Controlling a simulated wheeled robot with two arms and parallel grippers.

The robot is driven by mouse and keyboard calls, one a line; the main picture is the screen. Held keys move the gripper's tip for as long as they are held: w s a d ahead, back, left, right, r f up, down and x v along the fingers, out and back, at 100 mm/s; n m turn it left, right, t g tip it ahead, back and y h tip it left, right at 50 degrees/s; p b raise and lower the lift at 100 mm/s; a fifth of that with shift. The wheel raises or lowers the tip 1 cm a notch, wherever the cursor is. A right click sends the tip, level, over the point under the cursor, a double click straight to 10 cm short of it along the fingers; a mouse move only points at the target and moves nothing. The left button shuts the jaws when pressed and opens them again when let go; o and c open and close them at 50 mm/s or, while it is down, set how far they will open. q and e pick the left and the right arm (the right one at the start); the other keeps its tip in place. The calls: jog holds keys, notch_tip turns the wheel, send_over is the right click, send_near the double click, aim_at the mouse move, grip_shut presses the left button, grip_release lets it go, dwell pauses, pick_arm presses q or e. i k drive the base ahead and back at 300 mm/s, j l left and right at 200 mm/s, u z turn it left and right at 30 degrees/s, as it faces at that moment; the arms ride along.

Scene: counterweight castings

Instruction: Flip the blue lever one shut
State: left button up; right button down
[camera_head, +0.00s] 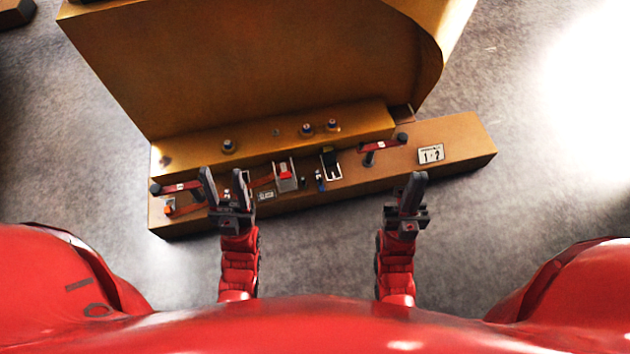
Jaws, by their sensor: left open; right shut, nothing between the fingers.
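A small blue lever (320,181) stands on the front ledge of the yellow-brown casting, right of a red switch in a pale bracket. It is too small to tell its exact position. My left gripper (224,180) is open over the left part of the ledge, left of the blue lever and apart from it. Its fingers partly cover the ledge there. My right gripper (413,188) is shut and empty, in front of the ledge and right of the blue lever.
The ledge (460,140) carries a red-handled lever (383,146) at right, another (178,187) at left, a red switch (285,174), a dark green switch (330,160) and a number plate (431,154). Several round knobs line the step behind. Grey floor is clear at right.

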aim_at(320, 180)
jog(key=i+j, duration=0.15)
jog(key=j, duration=0.2)
jog(key=i+j, duration=0.15)
jog(key=j, duration=0.2)
jog(key=i+j+z, duration=0.1)
jog(key=j, duration=0.25)
jog(key=i+j, duration=0.2)
jog(key=j, duration=0.7)
jog(key=k+z, duration=0.05)
